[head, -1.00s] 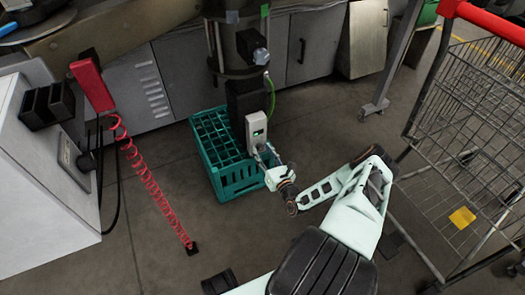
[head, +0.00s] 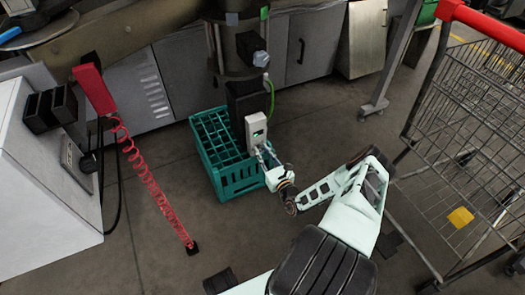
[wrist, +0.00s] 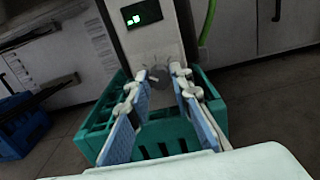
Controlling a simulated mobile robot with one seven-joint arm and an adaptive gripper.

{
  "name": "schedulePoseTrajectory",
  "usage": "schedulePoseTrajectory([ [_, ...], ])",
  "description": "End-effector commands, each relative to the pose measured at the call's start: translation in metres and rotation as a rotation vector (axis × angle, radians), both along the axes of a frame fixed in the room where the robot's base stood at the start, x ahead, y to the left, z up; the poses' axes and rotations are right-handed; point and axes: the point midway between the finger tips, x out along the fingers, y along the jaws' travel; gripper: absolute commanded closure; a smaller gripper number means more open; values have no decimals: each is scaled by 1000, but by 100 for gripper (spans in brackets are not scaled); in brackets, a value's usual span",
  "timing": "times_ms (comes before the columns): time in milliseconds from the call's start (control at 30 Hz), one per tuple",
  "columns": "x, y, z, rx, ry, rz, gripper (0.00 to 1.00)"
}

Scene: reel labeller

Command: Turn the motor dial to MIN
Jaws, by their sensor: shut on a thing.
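The motor control box (head: 256,130) is a pale grey upright unit with a small lit green display. It also shows at the top of the wrist view (wrist: 150,42). The motor dial (wrist: 160,74) is a round grey knob low on its front, with a light mark toward its left. My gripper (head: 262,152) is at the box's lower front. In the wrist view, my gripper's two blue-padded fingers (wrist: 160,73) are shut on the dial, one tip on each side. The dial's scale and MIN mark are too small to read. In the head view my gripper hides the dial.
A teal crate (head: 240,178) stands on the floor under and beside the box. A green cable (head: 271,97) runs up from the box. A red coiled hose (head: 150,185) hangs at left, and a wire trolley (head: 465,130) stands at right. The floor between is open.

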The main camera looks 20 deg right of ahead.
Motion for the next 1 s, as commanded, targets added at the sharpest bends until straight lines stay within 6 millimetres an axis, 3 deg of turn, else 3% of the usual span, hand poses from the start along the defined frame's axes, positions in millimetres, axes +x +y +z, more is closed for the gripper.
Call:
schedulePoseTrajectory([
  [600,0,0,1,-484,-15,1,100],
  [1000,0,0,0,-609,-21,0,100],
])
